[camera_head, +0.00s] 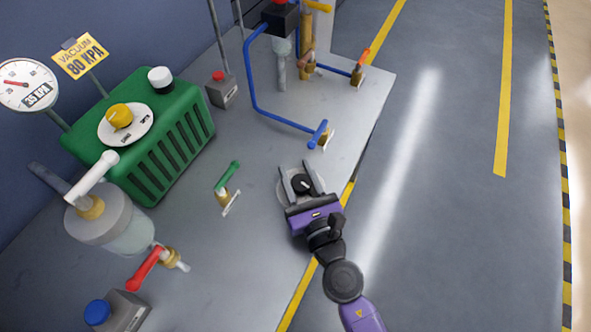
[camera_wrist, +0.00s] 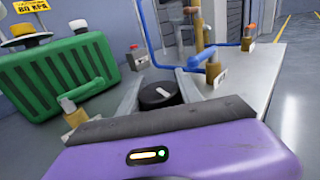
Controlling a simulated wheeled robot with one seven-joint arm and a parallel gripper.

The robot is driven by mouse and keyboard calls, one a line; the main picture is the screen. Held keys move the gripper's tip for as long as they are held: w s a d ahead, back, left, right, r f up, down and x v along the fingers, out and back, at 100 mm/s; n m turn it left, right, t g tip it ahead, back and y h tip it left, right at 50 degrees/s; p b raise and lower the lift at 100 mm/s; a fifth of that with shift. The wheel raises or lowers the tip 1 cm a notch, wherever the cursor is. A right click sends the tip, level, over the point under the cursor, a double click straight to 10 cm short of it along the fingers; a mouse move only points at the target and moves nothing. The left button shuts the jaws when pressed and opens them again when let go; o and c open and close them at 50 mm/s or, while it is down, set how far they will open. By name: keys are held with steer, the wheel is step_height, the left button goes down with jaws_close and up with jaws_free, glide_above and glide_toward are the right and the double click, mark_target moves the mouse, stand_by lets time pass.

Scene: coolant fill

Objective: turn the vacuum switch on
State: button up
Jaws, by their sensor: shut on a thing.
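A black rotary knob (camera_head: 303,184) with a white pointer mark sits on a pale round plate near the bench's right edge. In the wrist view the black knob (camera_wrist: 158,95) stands between my two fingers, its pointer slanting from upper left to lower right. I see no readable label on it. My gripper (camera_head: 297,170) is shut on this knob, one finger on each side; it also shows in the wrist view (camera_wrist: 158,88). A yellow knob (camera_head: 119,116) on a dial plate tops the green machine (camera_head: 165,140).
A gauge (camera_head: 25,84) and a yellow "VACUUM 80 KPA" sign (camera_head: 80,57) stand at the left. A green-handled valve (camera_head: 226,182), red-handled valve (camera_head: 148,266) and blue pipe (camera_head: 262,112) surround the work area. A red button box (camera_head: 221,90) stands behind. Open floor lies right.

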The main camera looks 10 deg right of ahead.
mark_target(300, 194)
steer(key=shift+d+r+m+h+p, duration=0.15)
steer(key=shift+m+h+p, duration=0.5)
steer(key=shift+m+h, duration=0.85)
steer(key=shift+d+m+h+p, duration=0.2)
steer(key=shift+m+h, duration=0.3)
steer(key=shift+h, duration=0.7)
steer(key=shift+d+m+h+p, duration=0.2)
steer(key=shift+m+h, duration=0.3)
steer(key=shift+h, duration=0.7)
steer(key=o, duration=1.4)
steer(key=shift+c, duration=0.2)
steer(key=shift+b+v, duration=0.6)
steer(key=shift+v, duration=3.3)
